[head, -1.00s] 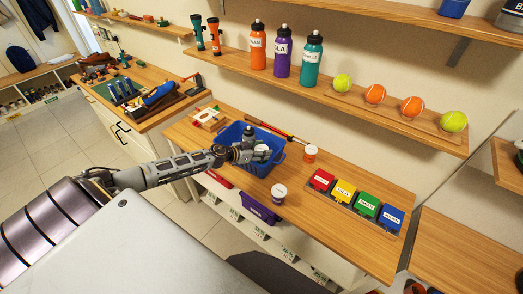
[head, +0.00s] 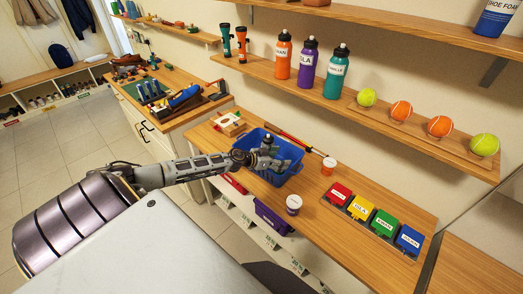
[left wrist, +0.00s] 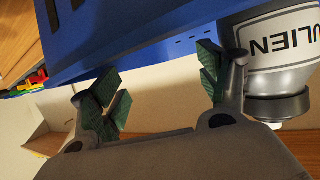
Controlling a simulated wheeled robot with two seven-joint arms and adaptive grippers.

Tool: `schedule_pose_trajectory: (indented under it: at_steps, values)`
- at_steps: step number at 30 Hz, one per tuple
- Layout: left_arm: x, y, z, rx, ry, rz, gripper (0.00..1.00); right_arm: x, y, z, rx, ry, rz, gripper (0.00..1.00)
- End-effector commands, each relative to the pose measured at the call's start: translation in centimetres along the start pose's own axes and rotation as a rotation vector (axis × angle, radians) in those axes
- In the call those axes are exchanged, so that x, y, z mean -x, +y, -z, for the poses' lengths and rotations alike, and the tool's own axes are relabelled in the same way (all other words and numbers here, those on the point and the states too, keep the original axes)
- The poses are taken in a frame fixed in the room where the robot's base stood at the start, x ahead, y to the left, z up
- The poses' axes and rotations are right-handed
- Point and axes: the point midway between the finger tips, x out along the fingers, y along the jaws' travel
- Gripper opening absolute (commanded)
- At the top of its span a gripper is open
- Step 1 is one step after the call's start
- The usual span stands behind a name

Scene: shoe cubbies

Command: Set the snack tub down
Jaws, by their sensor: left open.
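I cannot tell which is the snack tub. My left gripper (head: 265,159) is at the blue basket in the head view, partly over it. In the left wrist view its fingers (left wrist: 165,90) are spread, with nothing between them. A grey bottle (left wrist: 283,50) lettered "LIEN" is just beside the right finger. The basket wall (left wrist: 130,30) is close by. My right gripper is not in view.
Red, yellow, green and blue boxes (head: 374,222) stand in a row at the bench's right. A purple bin (head: 271,217) is below the front edge. A shelf (head: 400,125) with bottles and balls overhangs the back.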

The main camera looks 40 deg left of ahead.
Motion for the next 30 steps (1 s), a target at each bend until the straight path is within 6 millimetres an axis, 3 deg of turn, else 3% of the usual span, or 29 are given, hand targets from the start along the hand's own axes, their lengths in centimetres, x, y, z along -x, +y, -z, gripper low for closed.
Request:
schedule_pose_trajectory:
  at_steps: [30]
  values:
    - [5.3, 0.0, 0.2, 0.001, -0.001, 0.001, 0.76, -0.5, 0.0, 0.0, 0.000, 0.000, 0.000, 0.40]
